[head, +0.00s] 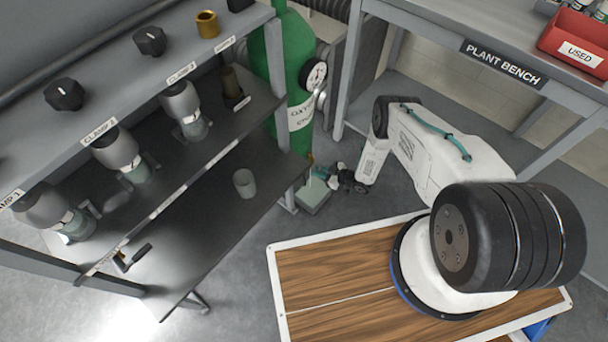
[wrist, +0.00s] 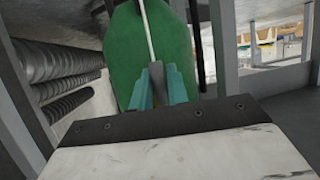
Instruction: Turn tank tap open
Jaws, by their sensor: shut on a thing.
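A green oxygen tank (head: 288,62) stands upright beside the rack, with a round white gauge (head: 316,75) on its side. My gripper (head: 322,175) is low down near the foot of the tank, beside a small grey-green box (head: 313,197). In the wrist view the green tank (wrist: 118,55) rises right behind my gripper (wrist: 158,82). Its teal fingers are closed on a small brownish piece (wrist: 157,74), which seems to be the tank tap. The fingers hide most of it, and how far it is turned cannot be told.
A rack (head: 165,195) with clamps, black knobs and a clear cup (head: 244,183) stands at the left. The plant bench (head: 500,62) with a red bin (head: 578,40) is at the right. Ribbed hoses (wrist: 62,88) run left of the tank in the wrist view.

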